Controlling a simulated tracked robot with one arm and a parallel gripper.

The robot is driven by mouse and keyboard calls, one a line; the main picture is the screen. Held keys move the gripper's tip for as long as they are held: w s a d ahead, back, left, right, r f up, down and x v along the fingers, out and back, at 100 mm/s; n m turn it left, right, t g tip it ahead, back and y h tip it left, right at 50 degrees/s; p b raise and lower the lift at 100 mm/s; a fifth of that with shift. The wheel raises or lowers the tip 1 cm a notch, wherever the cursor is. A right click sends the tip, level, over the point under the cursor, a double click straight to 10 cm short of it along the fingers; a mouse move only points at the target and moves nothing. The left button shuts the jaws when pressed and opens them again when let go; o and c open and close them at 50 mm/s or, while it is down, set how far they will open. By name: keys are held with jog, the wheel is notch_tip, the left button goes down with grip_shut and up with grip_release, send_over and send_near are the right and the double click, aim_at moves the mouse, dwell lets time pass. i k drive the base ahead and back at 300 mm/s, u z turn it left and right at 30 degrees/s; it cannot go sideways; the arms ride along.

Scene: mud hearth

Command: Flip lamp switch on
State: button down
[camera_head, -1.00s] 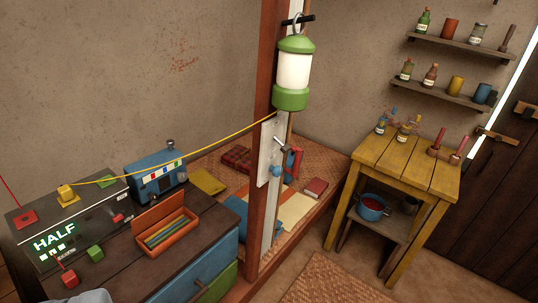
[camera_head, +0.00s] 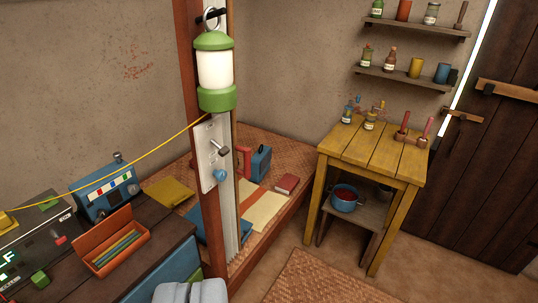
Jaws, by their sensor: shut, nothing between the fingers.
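The lamp (camera_head: 215,70) is a green lantern with a white shade, hung from a hook on the wooden post (camera_head: 188,60). I cannot tell whether it is lit. Below it, a pale switch plate (camera_head: 208,165) is fixed to the post. A grey lever (camera_head: 219,151) sticks out from its middle, and a round blue knob (camera_head: 220,175) sits below. The lever points out toward the right. My gripper's fingers are not in view. Only a pale grey rounded part of me shows at the bottom edge, well below the plate and apart from it.
A yellow cable (camera_head: 130,165) runs from the lamp to the left bench. The bench holds a blue radio (camera_head: 103,193) and an orange pencil box (camera_head: 113,240). A yellow table (camera_head: 375,150) stands at right. Woven bedding lies behind the post. Floor (camera_head: 410,270) is open at lower right.

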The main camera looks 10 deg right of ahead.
aim_at(223, 151)
jog(key=u, duration=0.35)
jog(key=i, duration=0.85)
jog(key=u, duration=0.05)
